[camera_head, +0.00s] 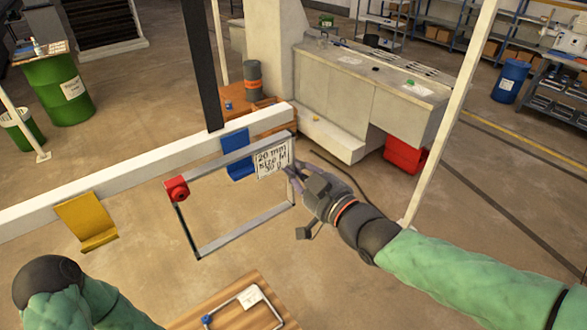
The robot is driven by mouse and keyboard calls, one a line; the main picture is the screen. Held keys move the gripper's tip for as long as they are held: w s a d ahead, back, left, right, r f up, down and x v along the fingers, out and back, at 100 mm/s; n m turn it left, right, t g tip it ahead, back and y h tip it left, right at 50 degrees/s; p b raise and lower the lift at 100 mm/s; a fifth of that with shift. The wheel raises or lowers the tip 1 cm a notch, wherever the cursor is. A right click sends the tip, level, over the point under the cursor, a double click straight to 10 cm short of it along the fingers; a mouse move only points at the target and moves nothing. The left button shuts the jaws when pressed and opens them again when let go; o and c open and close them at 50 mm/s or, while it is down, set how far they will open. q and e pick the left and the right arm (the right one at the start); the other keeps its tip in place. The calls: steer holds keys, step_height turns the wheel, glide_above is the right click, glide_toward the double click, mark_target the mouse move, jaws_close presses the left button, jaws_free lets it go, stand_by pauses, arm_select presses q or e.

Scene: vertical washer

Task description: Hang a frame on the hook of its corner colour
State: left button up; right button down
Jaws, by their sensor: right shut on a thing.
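A grey metal frame (227,242) with a red corner block (176,189) at its upper left hangs in the air in front of the white rail. A white label (272,159) with writing covers its upper right. My right gripper (293,176) is shut on the frame's right side, just by the label. A blue hook (236,140) on the rail is partly hidden behind the frame's top bar. A yellow hook (87,220) is further left, empty. I see no red hook. My left arm shows at lower left, but its gripper does not.
The white rail (150,158) runs across the left, with a dark post (201,65) at it. A second frame (238,308) with a blue corner lies on a wooden table (205,304) below. A thin white post (450,120) stands at right.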

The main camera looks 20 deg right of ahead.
steer(key=shift+r, duration=0.25)
steer(key=shift+s, duration=0.1)
steer(key=v, duration=1)
steer(key=shift+s+p, duration=0.4)
steer(key=shift+p, duration=0.05)
stand_by(0.7)
steer(key=shift+d, duration=0.2)
